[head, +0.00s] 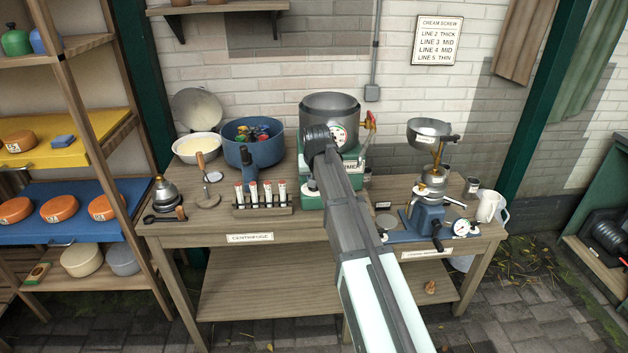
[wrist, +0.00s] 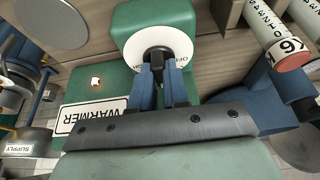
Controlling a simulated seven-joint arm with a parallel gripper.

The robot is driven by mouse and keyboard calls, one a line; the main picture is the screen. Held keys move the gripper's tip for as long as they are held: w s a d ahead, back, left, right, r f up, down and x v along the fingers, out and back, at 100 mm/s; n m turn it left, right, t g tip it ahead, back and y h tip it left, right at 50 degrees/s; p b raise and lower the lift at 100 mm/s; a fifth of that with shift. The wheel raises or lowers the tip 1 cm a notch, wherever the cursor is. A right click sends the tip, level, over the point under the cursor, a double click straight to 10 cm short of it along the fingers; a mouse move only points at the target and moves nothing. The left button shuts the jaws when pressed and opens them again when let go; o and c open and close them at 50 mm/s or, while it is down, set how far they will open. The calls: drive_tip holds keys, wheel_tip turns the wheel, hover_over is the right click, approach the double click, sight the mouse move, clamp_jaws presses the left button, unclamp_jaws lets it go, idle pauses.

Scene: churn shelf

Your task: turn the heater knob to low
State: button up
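The heater is a green box marked WARMER (wrist: 90,112), with a round white dial (wrist: 178,45) on its front. The black heater knob (wrist: 157,57) stands at the dial's centre. Part of the dial lettering shows, seemingly OFF at the right; the rest is hidden, and I cannot read a pointer. My gripper (wrist: 159,78) has its two blue fingers close together, one on each side of the knob, and appears shut on it. In the head view the green warmer (head: 354,166) stands under a grey pot (head: 331,106); my arm covers most of its front.
A rack of red-capped vials (head: 262,196) stands close left of the warmer; vials (wrist: 288,50) also show beside my gripper in the wrist view. A blue tub (head: 252,144) is behind the rack. A blue-based separator (head: 428,215) stands to the right.

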drive_tip(key=o, duration=0.4)
drive_tip(key=shift+f, duration=0.1)
drive_tip(key=v, duration=1.4)
drive_tip(key=shift+w, duration=0.1)
drive_tip(key=shift+f, duration=0.1)
